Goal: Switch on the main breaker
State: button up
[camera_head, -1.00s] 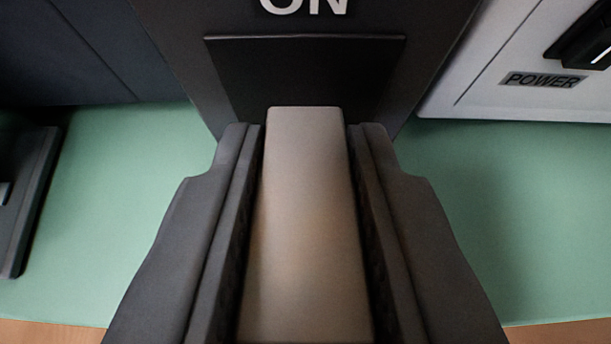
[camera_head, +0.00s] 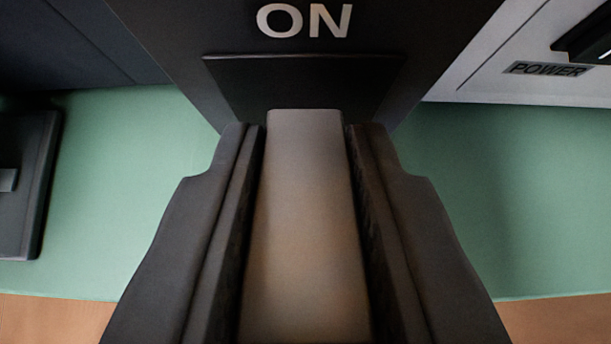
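The main breaker (camera_head: 215,30) is a dark housing at the top middle, with white letters "ON" on its face. Below the letters is a recessed black panel (camera_head: 300,75). A pale grey-beige lever (camera_head: 305,220) runs from this panel down towards the camera. My gripper (camera_head: 304,135) has one dark finger along each side of the lever and is closed on it. The lever's base is not clearly visible, and its near end runs out of the picture.
A white unit labelled "POWER" (camera_head: 549,69) with a black part (camera_head: 590,40) stands at the upper right. A dark box (camera_head: 25,185) is at the left edge. The green mat (camera_head: 125,200) is bare on both sides, with a wooden edge (camera_head: 50,320) in front.

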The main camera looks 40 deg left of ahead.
jog(key=o, duration=0.4)
jog(key=shift+r, duration=0.1)
jog(key=v, duration=1.7)
jog(key=shift+s+r, duration=0.1)
jog(key=shift+r, duration=0.05)
